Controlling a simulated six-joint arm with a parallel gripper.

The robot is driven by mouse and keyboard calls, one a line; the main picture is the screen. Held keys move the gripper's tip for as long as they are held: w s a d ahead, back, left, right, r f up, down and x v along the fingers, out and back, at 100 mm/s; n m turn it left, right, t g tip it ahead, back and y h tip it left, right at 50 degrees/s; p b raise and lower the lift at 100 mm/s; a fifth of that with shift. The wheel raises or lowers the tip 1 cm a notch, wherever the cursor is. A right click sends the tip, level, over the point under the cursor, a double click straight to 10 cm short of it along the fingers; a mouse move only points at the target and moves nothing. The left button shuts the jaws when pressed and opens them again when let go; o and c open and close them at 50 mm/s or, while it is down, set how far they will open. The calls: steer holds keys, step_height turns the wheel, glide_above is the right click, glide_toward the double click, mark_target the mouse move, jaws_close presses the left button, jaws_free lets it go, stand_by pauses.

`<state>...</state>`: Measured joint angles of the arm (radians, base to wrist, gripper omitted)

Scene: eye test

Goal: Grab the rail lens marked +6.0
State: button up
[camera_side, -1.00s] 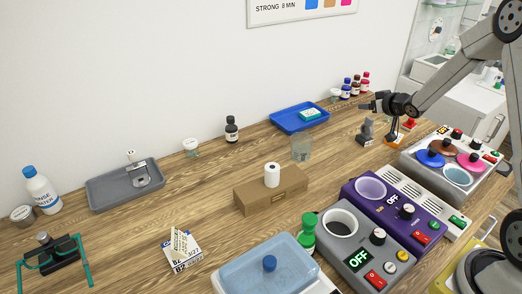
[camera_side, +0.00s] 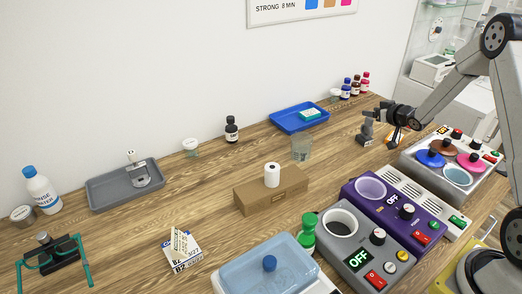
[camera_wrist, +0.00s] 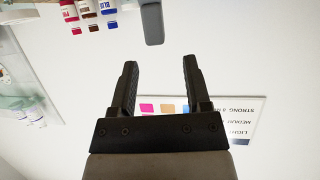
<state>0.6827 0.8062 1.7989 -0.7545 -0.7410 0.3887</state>
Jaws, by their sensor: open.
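My gripper (camera_side: 369,112) is at the right back of the table in the side view, pointing left and above the wood. In the wrist view its two fingers (camera_wrist: 158,62) are apart with nothing between them. A small grey piece with a white tag (camera_side: 141,178) stands in the grey tray (camera_side: 110,199) at the left, far from my gripper. A dark grey upright piece (camera_side: 366,134) stands just below my gripper. A grey rounded piece (camera_wrist: 152,22) shows beyond the fingertips in the wrist view. I cannot read +6.0 on anything.
Small bottles (camera_side: 356,86) stand behind my gripper. A blue tray (camera_side: 290,127) lies to its left. A brown box (camera_side: 270,192) with a white roll (camera_side: 272,175) is mid-table. Purple (camera_side: 376,212) and grey (camera_side: 352,240) heater units and a dial-topped machine (camera_side: 440,185) crowd the right front.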

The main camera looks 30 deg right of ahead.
mark_target(373, 121)
steer(key=shift+f, duration=0.8)
step_height(373, 121, down, 2)
steer(key=shift+x, duration=0.9)
steer(key=shift+w+f, duration=0.25)
steer(key=shift+w, duration=0.35)
jaws_close()
steer(key=shift+r, duration=0.1)
